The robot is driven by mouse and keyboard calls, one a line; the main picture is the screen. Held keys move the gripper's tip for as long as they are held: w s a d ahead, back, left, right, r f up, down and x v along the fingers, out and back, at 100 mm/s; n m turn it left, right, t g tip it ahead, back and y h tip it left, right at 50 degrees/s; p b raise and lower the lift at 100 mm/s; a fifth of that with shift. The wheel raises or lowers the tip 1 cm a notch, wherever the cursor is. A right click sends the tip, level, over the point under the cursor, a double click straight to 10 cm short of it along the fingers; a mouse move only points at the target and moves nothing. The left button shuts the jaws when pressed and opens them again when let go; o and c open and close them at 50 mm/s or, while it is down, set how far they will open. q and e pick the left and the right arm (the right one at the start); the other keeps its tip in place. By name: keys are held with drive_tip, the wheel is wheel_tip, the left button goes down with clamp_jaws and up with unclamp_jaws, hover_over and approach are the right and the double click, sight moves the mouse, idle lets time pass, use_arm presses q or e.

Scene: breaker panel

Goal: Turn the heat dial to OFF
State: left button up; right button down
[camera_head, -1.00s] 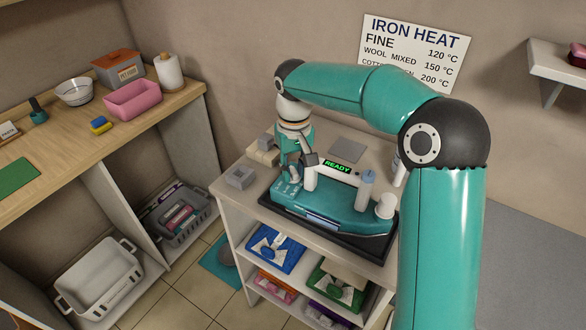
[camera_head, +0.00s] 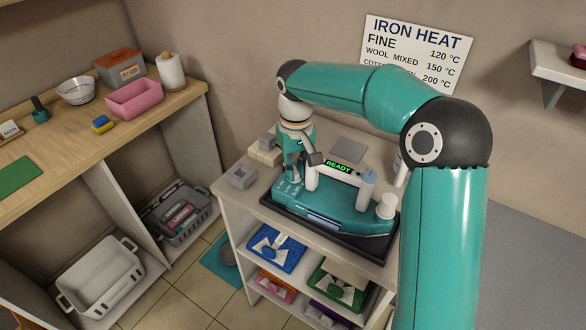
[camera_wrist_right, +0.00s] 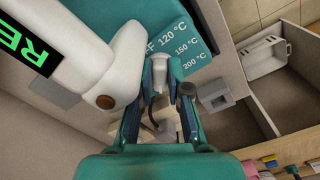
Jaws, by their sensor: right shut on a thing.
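The teal iron (camera_head: 335,210) lies on a dark tray on top of the white shelf unit, with a lit green READY display on its white handle. Its heat scale (camera_wrist_right: 180,45) reads 120, 150 and 200 °C, with the OFF mark partly hidden in the right wrist view. My right gripper (camera_head: 295,174) reaches down to the iron's left end. In the right wrist view its fingers (camera_wrist_right: 162,78) are closed around the pale grey dial (camera_wrist_right: 160,68) beside the scale. The dial's pointer is not clear. My left gripper is out of view.
The iron's white handle (camera_wrist_right: 95,55) is close beside the fingers. A grey block (camera_head: 241,178) stands left of the iron, and a bottle (camera_head: 398,172) stands behind it. The wall sign (camera_head: 415,50) lists iron heats. Shelves below hold folded cloths.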

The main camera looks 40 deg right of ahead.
sight(297, 171)
drive_tip(key=n+p, duration=0.1)
drive_tip(key=n, duration=0.2)
drive_tip(key=shift+s+d+r, duration=0.1)
drive_tip(key=shift+n+p, duration=0.8)
drive_tip(key=shift+n, duration=1.3)
drive_tip(key=c, duration=1.4)
unclamp_jaws()
wheel_tip(297, 171, up, 12)
